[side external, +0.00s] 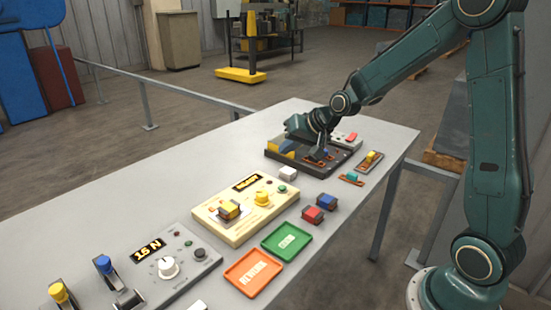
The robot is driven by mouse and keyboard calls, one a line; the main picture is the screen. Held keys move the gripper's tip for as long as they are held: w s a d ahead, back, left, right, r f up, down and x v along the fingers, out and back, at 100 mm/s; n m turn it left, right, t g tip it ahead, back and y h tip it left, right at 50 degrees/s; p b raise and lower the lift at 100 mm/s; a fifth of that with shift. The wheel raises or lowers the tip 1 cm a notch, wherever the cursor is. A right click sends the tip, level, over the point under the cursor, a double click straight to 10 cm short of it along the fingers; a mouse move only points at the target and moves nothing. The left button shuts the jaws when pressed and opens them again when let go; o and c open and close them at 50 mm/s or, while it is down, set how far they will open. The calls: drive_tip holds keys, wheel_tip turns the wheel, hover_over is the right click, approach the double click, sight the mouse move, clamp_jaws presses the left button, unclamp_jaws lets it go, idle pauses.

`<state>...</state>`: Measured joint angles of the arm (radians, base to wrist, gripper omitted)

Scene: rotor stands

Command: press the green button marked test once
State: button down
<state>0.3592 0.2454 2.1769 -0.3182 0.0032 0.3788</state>
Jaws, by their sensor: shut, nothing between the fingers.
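A small green button (282,188) sits at the right end of the cream control box (240,226) in mid-table. Its marking is too small to read. The box also has a lit display (246,182), a yellow knob (263,198) and a yellow-and-red block (229,210) on top. A grey control box (180,285) nearer the camera has a "15 N" display, a white knob and a dark round button (199,253), whose colour is unclear. My gripper (319,156) is shut and empty, low over the dark tray (312,168), away from both boxes. Whether it touches anything there is unclear.
Red and blue blocks (312,214) lie right of the cream box. A green tray (287,242) and an orange tray (253,273) lie in front. A small white block (288,174) sits between cream box and dark tray. The table's far left side is clear.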

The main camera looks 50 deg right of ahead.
sight(286, 188)
drive_tip(key=shift+w+d+f+m, duration=0.4)
drive_tip(key=shift+w+d+f, duration=0.35)
drive_tip(key=shift+f, duration=0.1)
drive_tip(key=shift+f, duration=0.15)
drive_tip(key=shift+f, duration=4.25)
drive_tip(key=shift+f, duration=0.2)
drive_tip(key=shift+f, duration=0.25)
drive_tip(key=shift+f, duration=0.4)
drive_tip(key=shift+r, duration=0.85)
